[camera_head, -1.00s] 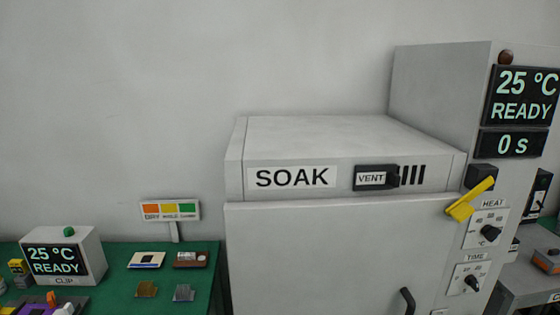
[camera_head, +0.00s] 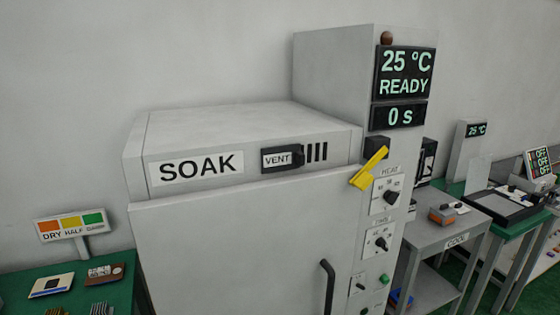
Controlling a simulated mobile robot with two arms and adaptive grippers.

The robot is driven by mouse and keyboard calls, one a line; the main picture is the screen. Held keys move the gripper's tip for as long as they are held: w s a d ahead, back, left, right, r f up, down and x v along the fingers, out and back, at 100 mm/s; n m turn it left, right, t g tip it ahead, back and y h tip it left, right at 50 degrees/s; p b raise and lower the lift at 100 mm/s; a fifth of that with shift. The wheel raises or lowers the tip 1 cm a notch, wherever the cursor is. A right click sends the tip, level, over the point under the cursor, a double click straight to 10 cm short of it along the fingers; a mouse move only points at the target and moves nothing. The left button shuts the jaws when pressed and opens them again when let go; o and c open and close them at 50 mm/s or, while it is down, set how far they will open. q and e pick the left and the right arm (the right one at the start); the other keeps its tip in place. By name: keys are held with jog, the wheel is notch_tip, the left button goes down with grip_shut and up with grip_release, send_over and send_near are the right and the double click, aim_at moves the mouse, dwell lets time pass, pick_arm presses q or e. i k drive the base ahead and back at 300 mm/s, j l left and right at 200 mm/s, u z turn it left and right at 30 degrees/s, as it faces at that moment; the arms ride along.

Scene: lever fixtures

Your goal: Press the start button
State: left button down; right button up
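The start button is not labelled legibly. On the narrow control panel at the right of the grey SOAK oven (camera_head: 240,240), a small round green button (camera_head: 384,279) sits low, below the HEAT dial (camera_head: 390,196) and the TIME dial (camera_head: 381,243). A small switch (camera_head: 360,286) is to its left, and another green round part (camera_head: 365,311) is at the bottom edge. The display (camera_head: 405,73) reads 25 °C, READY, and the one below it (camera_head: 398,116) reads 0 s. Neither of my grippers is in view.
A yellow lever (camera_head: 370,168) sticks out at the oven's upper right corner, and a dark door handle (camera_head: 328,287) is lower down. A grey COOL cart (camera_head: 455,218) stands to the right. A green table (camera_head: 118,295) with small cards is at left.

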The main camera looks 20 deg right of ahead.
aim_at(384, 279)
jog(key=k+z, duration=0.1)
jog(key=z, duration=1.25)
